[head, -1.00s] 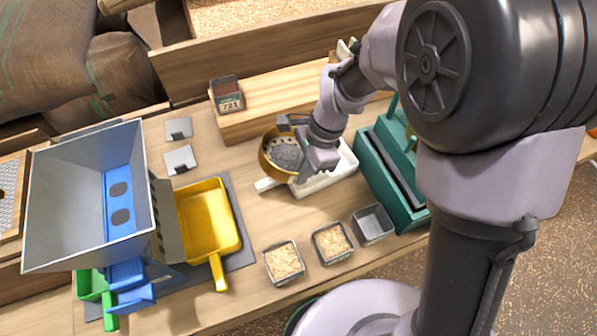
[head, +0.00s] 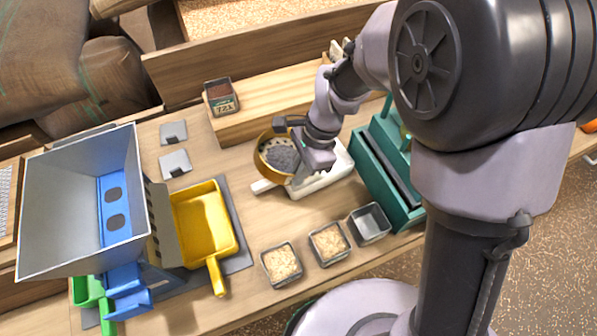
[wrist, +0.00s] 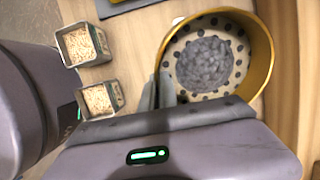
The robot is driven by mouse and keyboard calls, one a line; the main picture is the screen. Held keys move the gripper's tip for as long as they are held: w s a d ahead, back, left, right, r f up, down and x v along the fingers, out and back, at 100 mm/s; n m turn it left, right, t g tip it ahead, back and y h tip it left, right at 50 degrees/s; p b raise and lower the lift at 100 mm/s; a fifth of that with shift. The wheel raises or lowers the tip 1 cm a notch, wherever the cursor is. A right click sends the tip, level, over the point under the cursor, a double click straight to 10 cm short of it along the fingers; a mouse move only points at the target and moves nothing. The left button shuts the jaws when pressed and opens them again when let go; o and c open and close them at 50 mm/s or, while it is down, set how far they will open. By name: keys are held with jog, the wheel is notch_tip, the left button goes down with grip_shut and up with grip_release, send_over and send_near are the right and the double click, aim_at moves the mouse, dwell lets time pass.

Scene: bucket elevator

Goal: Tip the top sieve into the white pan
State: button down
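The top sieve is a round, gold-walled sieve (head: 265,167) with a perforated pale floor. Grey pebbles (head: 283,158) lie in it. It also shows in the wrist view (wrist: 262,75), with the pebbles gathered around the middle of the floor. My gripper (wrist: 166,92) is shut on the sieve's rim at the lower left in that view; the fingertips are partly hidden. In the head view my gripper (head: 296,150) is at the sieve's right side. The white pan (head: 336,172) is under and to the right of the sieve, partly covered by my gripper and the sieve.
A teal box-shaped device (head: 377,170) stands close right of the pan. Square tins (head: 281,265) line the front, two with grain. A yellow scoop tray (head: 203,225) and a grey hopper (head: 75,205) are left. A wooden step (head: 265,104) lies behind. Bare bench lies in front of the sieve.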

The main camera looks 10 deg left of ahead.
jog(key=shift+t+h, duration=0.5)
jog(key=shift+h, duration=0.2)
jog(key=r+p, duration=0.1)
jog(key=p, duration=0.1)
jog(key=s+a+r+p, duration=0.1)
jog(key=r, duration=0.1)
jog(key=a+r+p, duration=0.1)
jog(key=p, duration=0.1)
jog(key=shift+s+a+r+p, duration=0.25)
jog(key=shift+s+r+p, duration=0.05)
jog(key=shift+s, duration=0.1)
jog(key=shift+a+f+t+h, duration=0.1)
jog(key=shift+f+t+h, duration=0.4)
jog(key=shift+f+h, duration=0.3)
notch_tip(320, 180, up, 3)
jog(key=shift+p, duration=0.95)
jog(key=shift+f, duration=0.15)
